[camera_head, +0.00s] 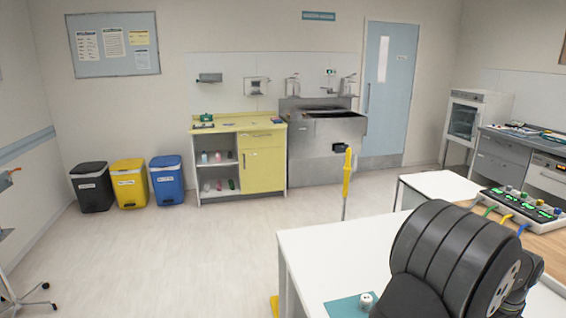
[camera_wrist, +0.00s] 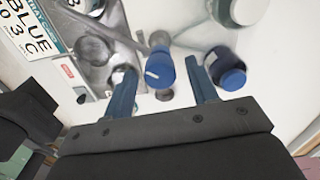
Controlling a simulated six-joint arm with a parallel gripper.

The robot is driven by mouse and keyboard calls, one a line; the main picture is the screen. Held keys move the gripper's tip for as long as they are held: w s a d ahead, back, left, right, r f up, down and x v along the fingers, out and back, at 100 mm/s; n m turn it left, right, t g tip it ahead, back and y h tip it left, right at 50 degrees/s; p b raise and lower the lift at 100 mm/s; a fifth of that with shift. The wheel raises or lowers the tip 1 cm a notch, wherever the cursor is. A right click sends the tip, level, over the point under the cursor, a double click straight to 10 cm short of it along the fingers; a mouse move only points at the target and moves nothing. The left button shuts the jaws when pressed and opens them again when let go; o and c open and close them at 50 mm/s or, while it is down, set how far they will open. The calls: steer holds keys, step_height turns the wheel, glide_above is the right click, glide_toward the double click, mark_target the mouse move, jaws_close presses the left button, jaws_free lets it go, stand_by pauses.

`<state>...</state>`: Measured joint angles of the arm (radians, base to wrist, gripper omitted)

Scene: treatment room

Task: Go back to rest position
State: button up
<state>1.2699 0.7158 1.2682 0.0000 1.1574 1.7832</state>
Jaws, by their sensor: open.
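My gripper (camera_wrist: 163,84) shows in the wrist view with its two blue fingers spread apart. A blue-capped object (camera_wrist: 159,69) appears in the gap between the fingers, and I cannot tell whether it is nearer or farther than the fingertips. Nothing is visibly clamped. In the head view the dark rounded links of my arm fill the lower right, and the gripper itself is hidden there.
A label reading BLUE (camera_wrist: 28,28) is at upper left. In the head view, a white table (camera_head: 305,252) bears a teal mat (camera_head: 343,307). A control box (camera_head: 520,206) stands right.

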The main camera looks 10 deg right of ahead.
steer(key=shift+r, duration=0.1)
step_height(320, 180, up, 18)
step_height(320, 180, down, 18)
steer(key=shift+r, duration=0.1)
steer(key=shift+f, duration=0.2)
steer(key=n, duration=1.3)
steer(key=shift+n, duration=0.3)
steer(key=n, duration=0.4)
steer(key=shift+n, duration=0.4)
